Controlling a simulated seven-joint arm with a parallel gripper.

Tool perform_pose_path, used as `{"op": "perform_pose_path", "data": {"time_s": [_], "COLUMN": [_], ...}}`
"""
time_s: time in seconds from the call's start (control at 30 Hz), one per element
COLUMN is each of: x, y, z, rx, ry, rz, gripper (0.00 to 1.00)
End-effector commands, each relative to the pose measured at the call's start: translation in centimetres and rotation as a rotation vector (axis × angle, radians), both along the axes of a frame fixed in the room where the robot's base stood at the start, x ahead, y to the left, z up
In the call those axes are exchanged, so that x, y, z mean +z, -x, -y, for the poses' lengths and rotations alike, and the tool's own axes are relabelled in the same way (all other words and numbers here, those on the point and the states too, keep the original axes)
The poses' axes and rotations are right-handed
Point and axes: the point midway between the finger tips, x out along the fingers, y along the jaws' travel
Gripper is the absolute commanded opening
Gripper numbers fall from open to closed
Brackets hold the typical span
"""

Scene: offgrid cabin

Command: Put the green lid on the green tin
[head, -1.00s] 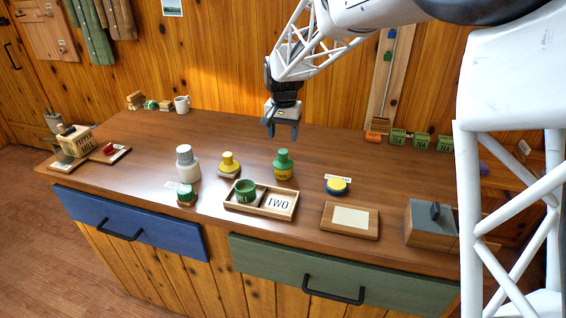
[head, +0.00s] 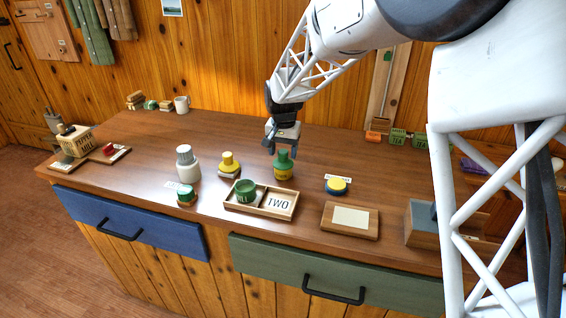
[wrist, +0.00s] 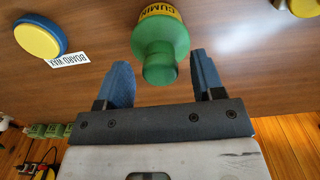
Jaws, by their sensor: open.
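A green, open-topped tin (head: 246,192) stands in the left part of a wooden tray (head: 232,207). A green-topped bottle (head: 283,169) with a yellow band stands behind the tray. In the wrist view this bottle (wrist: 160,40) reads CUMIN. My gripper (head: 282,147) is open and empty, just above the bottle's top. In the wrist view its two blue fingers (wrist: 162,75) are apart, one on each side of the green top. A small green-topped piece (head: 186,194) lies left of the tray. I cannot tell which piece is the green lid.
A white bottle (head: 187,166) and a yellow-topped piece (head: 229,163) stand close to the left. A yellow and blue disc (head: 337,185), a wooden board (head: 350,230) and a wooden box (head: 421,232) are to the right. The back middle of the table is clear.

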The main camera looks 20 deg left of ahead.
Motion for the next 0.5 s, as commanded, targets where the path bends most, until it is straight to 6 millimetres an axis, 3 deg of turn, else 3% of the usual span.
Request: {"op": "perform_pose_path", "data": {"time_s": [0.1,0.43,0.5], "x": [0.0,0.01,0.02], "y": [0.0,0.0,0.0], "z": [0.0,0.0,0.0], "rx": [0.0,0.0,0.0], "ry": [0.0,0.0,0.0], "rz": [0.0,0.0,0.0], "gripper": [0.62,0.11,0.09]}}
